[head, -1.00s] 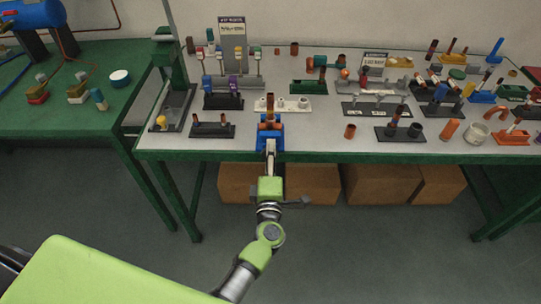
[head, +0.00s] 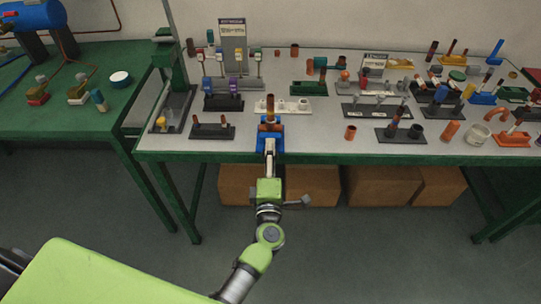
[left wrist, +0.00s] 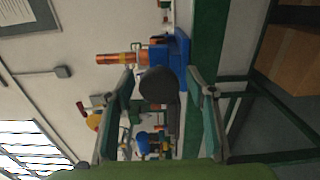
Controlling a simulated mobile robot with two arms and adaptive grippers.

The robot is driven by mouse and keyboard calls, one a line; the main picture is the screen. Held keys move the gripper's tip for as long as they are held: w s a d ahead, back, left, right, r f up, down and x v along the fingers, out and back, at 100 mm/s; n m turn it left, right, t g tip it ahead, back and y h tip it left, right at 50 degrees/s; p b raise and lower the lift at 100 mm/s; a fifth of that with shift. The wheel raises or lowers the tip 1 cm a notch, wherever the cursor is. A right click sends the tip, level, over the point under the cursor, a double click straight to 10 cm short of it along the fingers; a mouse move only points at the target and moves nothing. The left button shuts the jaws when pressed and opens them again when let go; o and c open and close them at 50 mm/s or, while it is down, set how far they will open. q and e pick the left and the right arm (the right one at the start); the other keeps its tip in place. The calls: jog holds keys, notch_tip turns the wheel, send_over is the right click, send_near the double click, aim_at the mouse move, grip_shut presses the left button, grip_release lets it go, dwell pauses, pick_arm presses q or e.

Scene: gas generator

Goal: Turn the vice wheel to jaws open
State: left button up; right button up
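The blue vice (head: 280,136) stands at the front edge of the grey bench, with a copper-coloured pipe (head: 270,112) upright at it. In the left wrist view the vice (left wrist: 182,55) lies beyond the fingers, with the pipe (left wrist: 117,58) pointing left. A dark round vice wheel (left wrist: 158,85) faces the wrist camera between the fingers. My left gripper (head: 270,146) is in front of the vice. In the left wrist view my left gripper (left wrist: 161,74) has its fingers apart, one on each side of the wheel, with gaps showing. The jaws' opening is not clear. My right gripper is not in view.
A white holder (head: 284,106) stands just behind the vice, and a dark block with short pegs (head: 211,132) is to its left. A loose copper piece (head: 350,132) stands to its right. Cardboard boxes (head: 312,185) lie under the bench. The floor in front is clear.

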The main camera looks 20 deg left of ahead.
pick_arm(q)
jog(key=v, duration=1.2)
jog(key=s+d+f+m+g+h, duration=0.25)
jog(key=f+m, duration=0.35)
jog(key=f, duration=0.5)
jog(key=s+d+f+m+g+h, duration=0.2)
jog(key=s+d+f+m+h, duration=0.3)
jog(key=f, duration=0.6)
jog(key=s+a+f+m+g, duration=0.3)
jog(key=s+f+m, duration=0.2)
jog(key=f, duration=0.6)
jog(key=s+a+f+m+g, duration=0.2)
jog(key=s+a+f+g, duration=0.1)
jog(key=s, duration=0.6)
jog(key=s+a+f+m+g+y, duration=0.1)
jog(key=s+a+f+m+g, duration=0.2)
jog(key=s+a+f, duration=0.3)
jog(key=s+a+f+m+g+y, duration=0.1)
jog(key=s+a+f, duration=0.4)
jog(key=s, duration=0.6)
notch_tip(320, 180, down, 2)
jog(key=shift+s+a+f+m+g, duration=0.2)
jog(key=shift+s+m+g, duration=0.1)
jog(key=shift+m+g, duration=0.65)
jog(key=shift+y, duration=0.25)
